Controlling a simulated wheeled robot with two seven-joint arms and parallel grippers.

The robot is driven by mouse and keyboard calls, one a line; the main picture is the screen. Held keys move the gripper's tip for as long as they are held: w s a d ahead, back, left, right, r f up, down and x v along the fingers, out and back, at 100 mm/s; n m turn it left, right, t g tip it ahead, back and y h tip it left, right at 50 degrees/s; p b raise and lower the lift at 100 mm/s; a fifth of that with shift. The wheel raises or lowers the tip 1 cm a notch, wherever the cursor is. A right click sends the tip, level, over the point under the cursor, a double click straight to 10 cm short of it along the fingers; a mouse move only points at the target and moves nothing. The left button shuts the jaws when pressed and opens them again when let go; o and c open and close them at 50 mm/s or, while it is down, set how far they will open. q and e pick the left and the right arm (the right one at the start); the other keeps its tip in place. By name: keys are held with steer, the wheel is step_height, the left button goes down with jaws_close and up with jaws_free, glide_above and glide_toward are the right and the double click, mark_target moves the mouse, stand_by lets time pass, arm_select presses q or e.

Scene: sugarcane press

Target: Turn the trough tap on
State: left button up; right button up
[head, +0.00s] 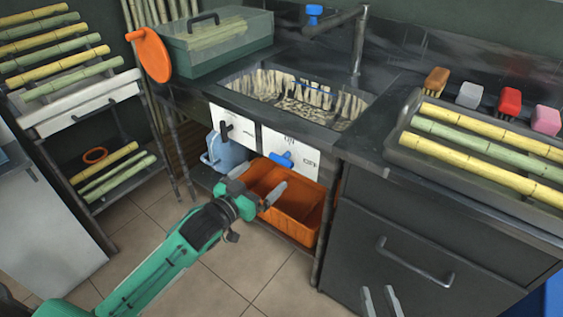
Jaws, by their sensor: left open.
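The trough (345,122) is a sink basin set in the dark counter, with pale cane pieces along its inside. A metal spout (359,50) with a blue knob (315,11) stands over its back. Below the trough, a white labelled panel (303,158) carries a blue lever handle (286,160), and another panel carries a black handle (225,130). Which handle is the trough tap, I cannot tell. My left gripper (262,178) is open and empty, just below and left of the blue lever, without clear contact. My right gripper (379,292) shows only fingertips, apart and empty, at the bottom edge.
An orange crate (291,216) stands under the trough beside a blue jug (223,153). A drawer cabinet (430,245) with a cane tray (397,155) is at right. A green box (222,52) sits behind left. Floor (205,285) is clear.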

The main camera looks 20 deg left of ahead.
mark_target(279, 162)
arm_select(q)
steer(key=b+x, duration=0.1)
steer(key=x, duration=0.6)
steer(key=shift+w+d+f, duration=0.1)
steer(key=shift+w, duration=0.15)
steer(key=shift+x, duration=0.85)
arm_select(e)
step_height(279, 162, up, 7)
steer(key=w+d+t, duration=0.1)
steer(key=d+t, duration=0.1)
steer(key=t, duration=0.2)
steer(key=shift+w+t, duration=0.2)
steer(key=shift+t, duration=0.1)
steer(key=shift+r, duration=0.1)
arm_select(q)
steer(key=c, duration=0.9)
